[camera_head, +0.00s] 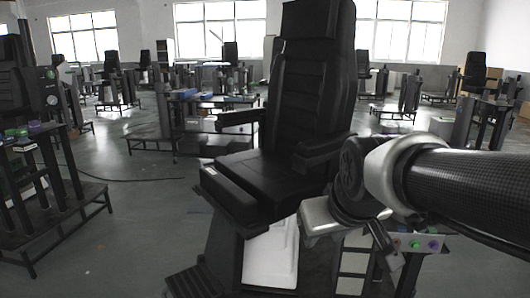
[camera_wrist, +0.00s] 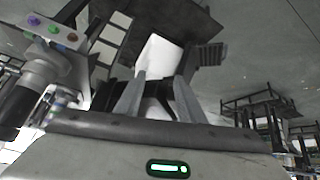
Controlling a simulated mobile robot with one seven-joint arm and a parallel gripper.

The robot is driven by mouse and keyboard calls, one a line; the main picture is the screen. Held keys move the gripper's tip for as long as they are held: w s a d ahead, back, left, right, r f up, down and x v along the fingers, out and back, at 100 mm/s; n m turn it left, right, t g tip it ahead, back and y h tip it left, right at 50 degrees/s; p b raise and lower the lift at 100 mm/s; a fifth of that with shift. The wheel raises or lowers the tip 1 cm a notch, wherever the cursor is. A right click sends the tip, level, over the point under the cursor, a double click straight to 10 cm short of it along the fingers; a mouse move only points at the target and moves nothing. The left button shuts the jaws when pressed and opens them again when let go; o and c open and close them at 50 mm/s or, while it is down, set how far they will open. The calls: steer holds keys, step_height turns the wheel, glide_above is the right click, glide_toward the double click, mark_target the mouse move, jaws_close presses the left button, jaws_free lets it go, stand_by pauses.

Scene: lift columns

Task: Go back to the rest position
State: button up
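My gripper (camera_wrist: 160,78) shows in the wrist view with its two grey fingers spread apart and nothing visible between them. In the head view my arm reaches in from the right, in front of the black seat (camera_head: 300,100); the fingers are hard to make out there. The seat stands on a lift column with a white panel (camera_head: 270,256) low at its front. The white panel also shows beyond the fingers in the wrist view (camera_wrist: 154,54). A button box (camera_head: 418,243) with green and blue buttons sits just below my arm; it also shows at upper left in the wrist view (camera_wrist: 52,34).
A dark lift stand (camera_head: 45,190) is at the left. A workbench (camera_head: 205,110) with blue items stands behind the seat. Another stand (camera_head: 485,105) is at the right rear. The grey floor (camera_head: 125,225) between the left stand and the seat is mostly clear.

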steer(key=s+d+f+m+g+p, duration=0.1)
steer(key=s+d+m+g+p, duration=0.15)
steer(key=s, duration=1.05)
step_height(320, 180, up, 26)
steer(key=p, duration=2.5)
steer(key=shift+d+r+t+h+p, duration=0.2)
steer(key=shift+t+h+p, duration=0.1)
steer(key=shift+t, duration=0.15)
steer(key=shift+w+f, duration=0.1)
steer(key=shift+c, duration=0.6)
